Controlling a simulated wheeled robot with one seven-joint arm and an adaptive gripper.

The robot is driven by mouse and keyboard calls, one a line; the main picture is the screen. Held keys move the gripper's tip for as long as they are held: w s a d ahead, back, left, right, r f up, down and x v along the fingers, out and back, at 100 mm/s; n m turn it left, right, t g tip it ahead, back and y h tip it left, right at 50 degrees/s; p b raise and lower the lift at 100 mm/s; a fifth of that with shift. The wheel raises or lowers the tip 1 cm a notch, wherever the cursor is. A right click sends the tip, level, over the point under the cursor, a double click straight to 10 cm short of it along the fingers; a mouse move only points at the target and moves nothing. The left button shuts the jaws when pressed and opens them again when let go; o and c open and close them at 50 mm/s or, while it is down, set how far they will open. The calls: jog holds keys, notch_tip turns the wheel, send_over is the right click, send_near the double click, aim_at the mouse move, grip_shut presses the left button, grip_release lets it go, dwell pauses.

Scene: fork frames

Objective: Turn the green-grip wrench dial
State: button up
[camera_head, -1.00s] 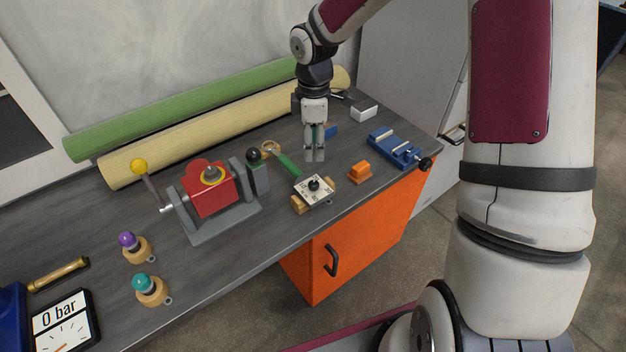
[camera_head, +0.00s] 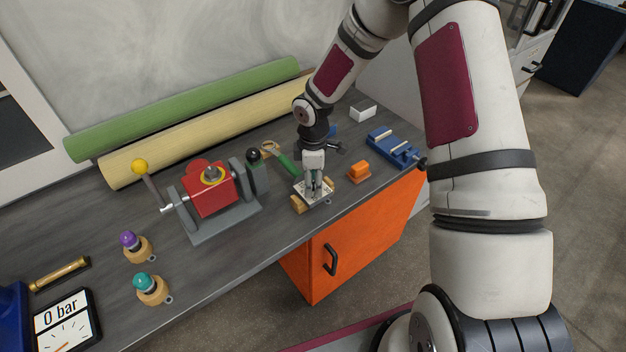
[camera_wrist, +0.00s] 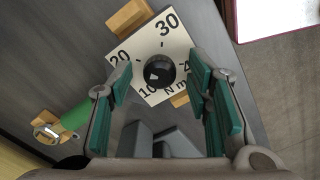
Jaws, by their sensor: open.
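In the head view the plate (camera_head: 301,190) is partly hidden by my gripper (camera_head: 314,194). My gripper is open above the dial, its green-padded fingers on either side of the knob in the wrist view. I cannot tell whether they touch it.
Wooden blocks (camera_head: 299,205) support the dial. An orange block (camera_head: 358,172) and a blue vise (camera_head: 395,148) stand to the right. A red device on a grey stand (camera_head: 208,190) is to the left. The bench's front edge is close, above an orange cabinet (camera_head: 365,230).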

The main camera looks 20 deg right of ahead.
jog(key=shift+c, duration=0.5)
grip_shut()
jog(key=shift+m, duration=0.3)
jog(key=m, duration=0.3)
jog(key=m+b, duration=0.1)
jog(key=m, duration=0.7)
jog(key=shift+m+b, duration=0.3)
jog(key=shift+m, duration=1.8)
